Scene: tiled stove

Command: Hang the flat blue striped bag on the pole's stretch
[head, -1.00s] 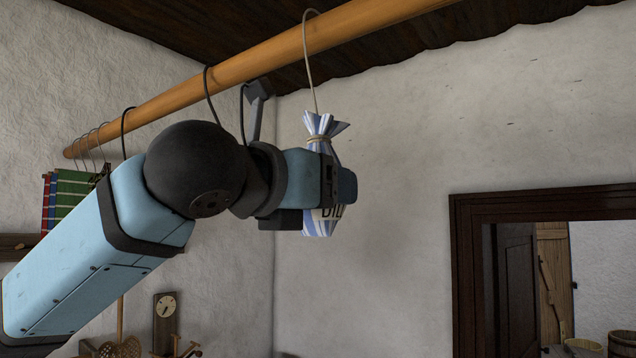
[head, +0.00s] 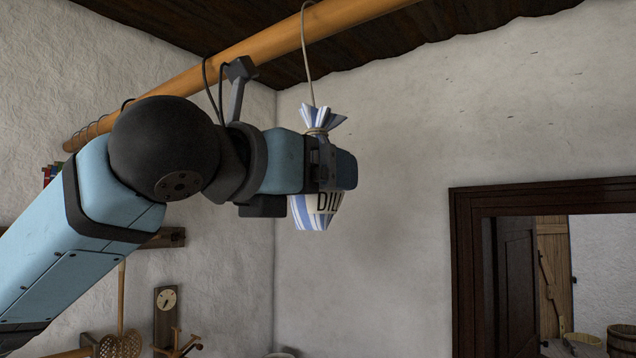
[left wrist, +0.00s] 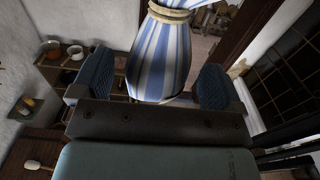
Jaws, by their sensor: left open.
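The blue-and-white striped bag (head: 313,212), lettered "DIL…", hangs upright from a thin cord (head: 306,60). The cord passes in front of the wooden pole (head: 300,36) and curves over its top. The bag's neck is tied with string. My left gripper (head: 335,172) is at the bag's middle in the head view and covers part of it. In the left wrist view my open fingers (left wrist: 155,80) stand on either side of the striped bag (left wrist: 160,55), with gaps beside it. My right gripper is out of view.
Dark hooks (head: 207,75) hang on the pole left of the bag, close to a grey bracket (head: 238,75). More hooks (head: 90,130) are at the pole's far end. A dark door frame (head: 465,260) is at the right. The wall right of the bag is clear.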

